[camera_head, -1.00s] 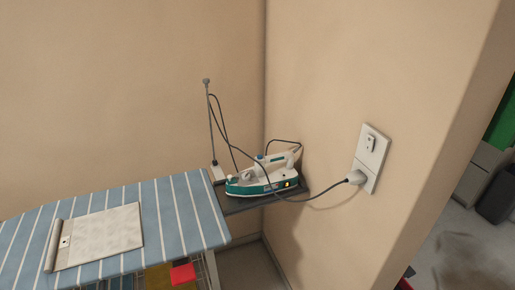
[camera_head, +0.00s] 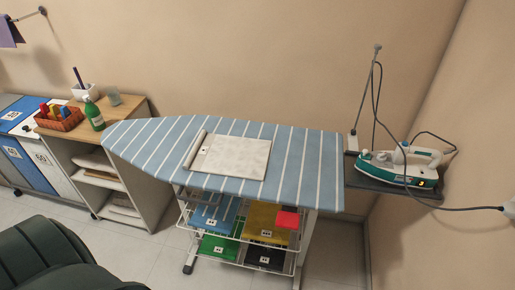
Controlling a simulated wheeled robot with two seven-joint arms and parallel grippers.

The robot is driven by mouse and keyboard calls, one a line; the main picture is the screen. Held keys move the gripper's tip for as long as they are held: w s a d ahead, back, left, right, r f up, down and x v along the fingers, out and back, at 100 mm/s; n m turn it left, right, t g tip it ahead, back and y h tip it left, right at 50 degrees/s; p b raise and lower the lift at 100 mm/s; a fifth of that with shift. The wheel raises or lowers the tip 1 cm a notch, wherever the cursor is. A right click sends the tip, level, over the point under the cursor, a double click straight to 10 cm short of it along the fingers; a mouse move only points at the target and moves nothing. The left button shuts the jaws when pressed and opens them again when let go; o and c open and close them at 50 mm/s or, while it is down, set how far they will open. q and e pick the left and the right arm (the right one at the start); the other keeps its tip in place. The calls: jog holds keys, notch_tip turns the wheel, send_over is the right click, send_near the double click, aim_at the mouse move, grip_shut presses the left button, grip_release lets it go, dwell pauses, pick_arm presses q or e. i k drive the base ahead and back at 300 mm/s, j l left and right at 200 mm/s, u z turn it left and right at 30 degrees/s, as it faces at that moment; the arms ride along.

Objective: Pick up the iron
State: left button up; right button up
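The iron (camera_head: 399,166) is white and teal with a small lit orange light. It rests on a dark iron rest (camera_head: 366,182) at the right end of the ironing board (camera_head: 313,172). Its grey cord (camera_head: 463,209) runs to the right to a plug at the wall, and a loop goes up along a thin upright rod (camera_head: 369,88). Neither of my grippers is in view.
A pale folded cloth (camera_head: 236,158) lies on the blue striped board. Wire baskets (camera_head: 189,213) with coloured items hang below. A shelf unit (camera_head: 150,160) stands at the left, holding a green bottle (camera_head: 93,113) and a red basket (camera_head: 60,121). Walls close in behind and at right.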

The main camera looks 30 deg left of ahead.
aim_at(422, 175)
jog(key=i+j, duration=0.1)
jog(key=j, duration=0.6)
jog(key=i+j, duration=0.1)
jog(key=j, duration=1.3)
jog(key=i+u, duration=0.05)
